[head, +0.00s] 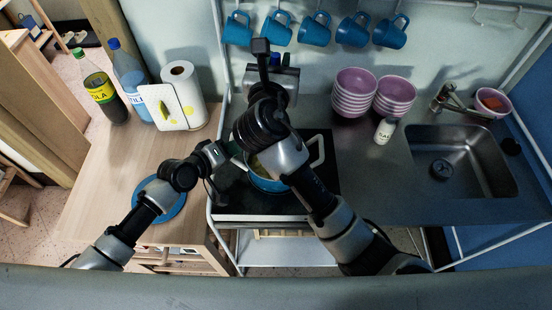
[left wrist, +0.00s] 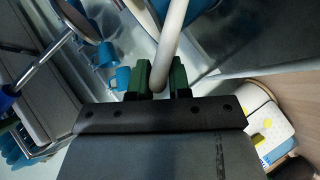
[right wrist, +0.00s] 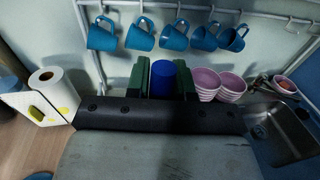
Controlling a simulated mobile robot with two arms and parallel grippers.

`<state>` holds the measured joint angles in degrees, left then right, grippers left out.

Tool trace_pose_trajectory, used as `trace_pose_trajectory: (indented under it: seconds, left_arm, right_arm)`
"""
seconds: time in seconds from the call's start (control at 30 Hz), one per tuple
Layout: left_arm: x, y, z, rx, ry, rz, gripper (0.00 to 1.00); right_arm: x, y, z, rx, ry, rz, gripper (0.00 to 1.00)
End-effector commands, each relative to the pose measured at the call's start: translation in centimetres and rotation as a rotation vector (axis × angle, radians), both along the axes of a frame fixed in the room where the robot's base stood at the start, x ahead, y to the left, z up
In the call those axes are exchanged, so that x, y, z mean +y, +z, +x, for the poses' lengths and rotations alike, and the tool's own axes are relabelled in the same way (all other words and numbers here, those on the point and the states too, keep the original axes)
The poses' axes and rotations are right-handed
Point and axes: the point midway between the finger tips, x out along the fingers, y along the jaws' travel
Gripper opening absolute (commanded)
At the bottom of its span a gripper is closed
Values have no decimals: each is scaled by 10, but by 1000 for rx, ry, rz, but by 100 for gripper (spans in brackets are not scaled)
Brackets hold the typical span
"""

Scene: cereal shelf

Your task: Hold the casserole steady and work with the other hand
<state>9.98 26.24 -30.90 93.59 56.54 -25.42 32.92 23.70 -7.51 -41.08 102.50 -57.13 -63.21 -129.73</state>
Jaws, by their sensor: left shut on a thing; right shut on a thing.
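The blue casserole (head: 268,185) stands on the dark stove top, partly hidden by my right arm, with something yellowish inside. It has pale loop handles (head: 318,150). My left gripper (head: 236,162) is at its left side; in the left wrist view its jaws (left wrist: 160,80) are shut on a pale handle (left wrist: 174,35). My right gripper (right wrist: 161,80) is shut on a blue cylindrical grip (right wrist: 163,78), raised above the back of the stove. In the left wrist view a metal utensil (left wrist: 47,62) with a blue end shows at the left; whether this is the held thing is unclear.
Blue mugs (head: 314,30) hang from a rail behind. Pink bowls (head: 354,92), a small shaker (head: 385,131) and the sink (head: 460,160) are right. Paper towels (head: 182,85), bottles and a blue plate (head: 170,208) are on the left wooden counter.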

Motion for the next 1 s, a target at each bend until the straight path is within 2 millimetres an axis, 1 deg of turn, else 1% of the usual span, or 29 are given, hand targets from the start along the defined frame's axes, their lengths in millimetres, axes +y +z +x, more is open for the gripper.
trace_pose_trajectory:
  seconds: [0.17,0.2,0.27,0.3,0.37,0.63,0.73,0.87,1.0]
  left_arm:
    - [0,1,1,-2,1,-3,0]
    - [0,1,1,-2,1,-3,24]
    - [0,1,0,-2,1,-3,34]
    - [0,1,0,-1,0,-2,40]
    - [0,1,0,-1,0,-2,48]
    - [0,1,0,0,0,0,48]
    - [5,2,-5,0,1,1,48]
    - [18,10,-19,0,0,3,48]
    - [37,22,-40,0,0,4,48]
  right_arm:
    - [0,0,0,-1,0,0,0]
    - [0,0,0,-1,0,0,0]
    - [0,0,0,-1,0,0,0]
    - [0,0,0,-1,0,0,0]
    - [0,0,0,-1,0,0,0]
    - [0,0,0,-1,0,0,0]
    - [0,0,0,-1,0,0,0]
    - [0,0,0,-1,0,0,0]
    - [0,0,0,-1,0,0,0]
